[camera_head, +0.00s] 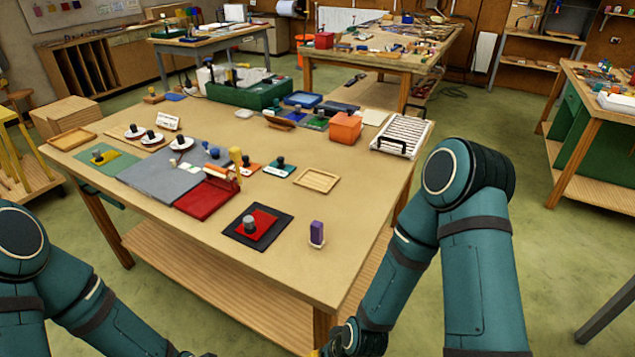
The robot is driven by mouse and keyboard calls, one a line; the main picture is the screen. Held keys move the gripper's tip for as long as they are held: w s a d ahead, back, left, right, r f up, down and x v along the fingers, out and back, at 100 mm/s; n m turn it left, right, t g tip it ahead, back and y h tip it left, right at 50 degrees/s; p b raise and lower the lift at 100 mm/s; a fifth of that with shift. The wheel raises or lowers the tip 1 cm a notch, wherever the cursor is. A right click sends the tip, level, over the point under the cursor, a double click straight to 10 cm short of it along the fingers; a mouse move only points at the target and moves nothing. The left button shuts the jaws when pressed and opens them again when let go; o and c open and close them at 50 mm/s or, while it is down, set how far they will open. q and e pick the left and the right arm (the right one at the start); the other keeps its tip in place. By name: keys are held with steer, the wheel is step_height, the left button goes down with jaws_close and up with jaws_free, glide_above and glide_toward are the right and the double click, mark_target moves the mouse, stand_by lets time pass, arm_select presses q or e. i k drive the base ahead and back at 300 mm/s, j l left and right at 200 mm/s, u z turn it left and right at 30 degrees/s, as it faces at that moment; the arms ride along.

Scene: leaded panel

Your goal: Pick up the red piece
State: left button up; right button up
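A red square piece (265,220) with a dark grey knob (249,224) on it lies on a black square mat (284,215) near the front edge of the wooden table (335,210). A larger red board (200,204) lies to its left, against a grey panel (150,180). My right arm comes down on the right; only a bit of its gripper (322,352) shows at the bottom edge. My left arm comes in at the lower left, with its end (188,354) barely in view at the bottom edge. Both are apart from the red piece, and their fingers are mostly cut off.
A purple block (317,233) stands right of the black mat. An empty wooden tray (317,180), an orange box (345,127) and a white rack (402,136) lie farther back. Several knobbed pieces surround the grey panel. The table's front right corner is clear.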

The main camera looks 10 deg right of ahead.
mark_target(256, 219)
steer(key=z, duration=0.85)
steer(key=j+z, duration=0.55)
steer(key=z, duration=0.15)
steer(key=j+z, duration=0.35)
steer(key=k+j+z, duration=0.25)
steer(key=j, duration=0.15)
steer(key=k+j+z, duration=0.1)
steer(key=j+z, duration=0.15)
steer(key=j, duration=0.15)
